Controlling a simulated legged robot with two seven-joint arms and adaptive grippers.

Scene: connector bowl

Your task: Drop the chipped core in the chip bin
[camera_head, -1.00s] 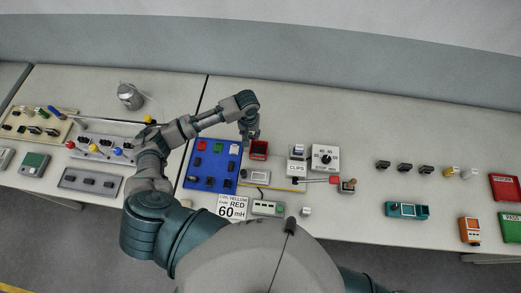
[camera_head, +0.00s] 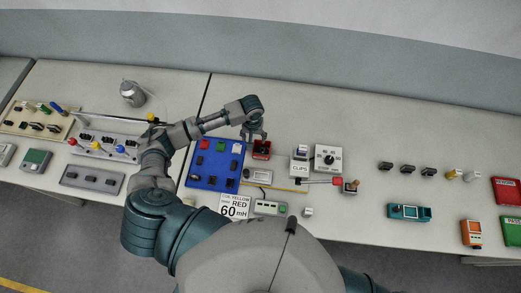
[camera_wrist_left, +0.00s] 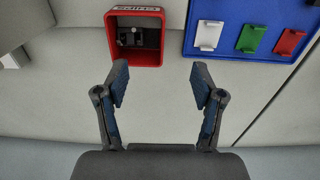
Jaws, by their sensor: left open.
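The chip bin is a small open red box (camera_head: 261,156) standing just right of the blue board. My left gripper (camera_head: 256,139) is over the back of the bin. In the left wrist view its fingers (camera_wrist_left: 160,85) are spread, with only bare table between them. The right gripper is not in view.
The blue board (camera_head: 213,165) holds several dark pieces and white, green and red blocks. Several small parts lie further right. The table behind the bin is clear.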

